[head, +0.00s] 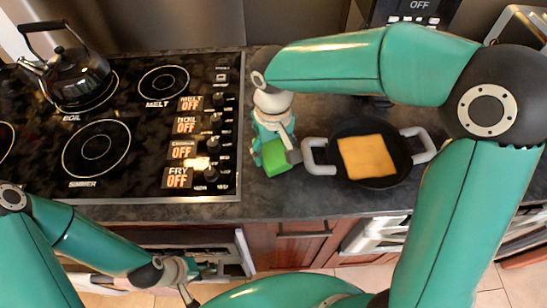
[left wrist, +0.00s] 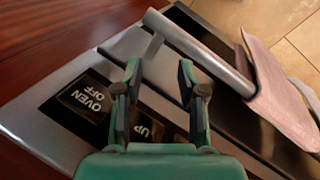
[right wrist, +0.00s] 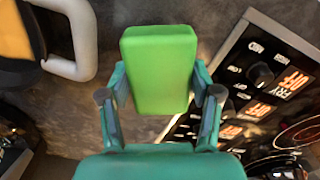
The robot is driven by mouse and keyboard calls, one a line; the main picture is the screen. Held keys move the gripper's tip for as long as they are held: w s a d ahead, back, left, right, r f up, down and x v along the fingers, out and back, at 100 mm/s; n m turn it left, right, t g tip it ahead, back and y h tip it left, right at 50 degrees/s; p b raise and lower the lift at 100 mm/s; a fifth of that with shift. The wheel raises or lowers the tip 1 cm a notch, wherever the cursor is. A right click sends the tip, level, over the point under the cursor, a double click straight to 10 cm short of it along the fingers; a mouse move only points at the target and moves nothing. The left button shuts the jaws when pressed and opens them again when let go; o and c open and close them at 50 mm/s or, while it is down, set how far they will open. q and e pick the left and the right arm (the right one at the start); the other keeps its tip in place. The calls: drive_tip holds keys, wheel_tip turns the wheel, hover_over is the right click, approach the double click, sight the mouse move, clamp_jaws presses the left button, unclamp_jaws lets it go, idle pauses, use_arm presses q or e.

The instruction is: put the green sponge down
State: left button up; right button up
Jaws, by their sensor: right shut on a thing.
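The green sponge (head: 277,158) is at the tips of my right gripper (head: 277,143) in the head view, over the counter between the stove and the pan. In the right wrist view the sponge (right wrist: 160,68) sits between the two fingers of my right gripper (right wrist: 160,98), which is shut on it. I cannot tell whether the sponge touches the counter. My left gripper (head: 190,277) is low in front of the counter. In the left wrist view my left gripper (left wrist: 160,88) has its fingers apart with nothing between them, over the oven's dark panel (left wrist: 85,98).
A black pan (head: 343,131) with light handles holds a yellow-orange square (head: 367,157), close right of the sponge. The stove (head: 135,180) with knobs is left, with a black kettle (head: 68,75). A metal bar handle (left wrist: 200,52) and a pinkish cloth (left wrist: 275,90) are near my left gripper.

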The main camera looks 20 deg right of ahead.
sight(273, 160)
drive_tip(key=shift+f, duration=1.95)
drive_tip(key=o, duration=0.8)
drive_tip(key=shift+o, duration=0.2)
wheel_tip(273, 160, up, 12)
drive_tip(key=shift+r, duration=0.1)
drive_tip(key=shift+s, duration=0.1)
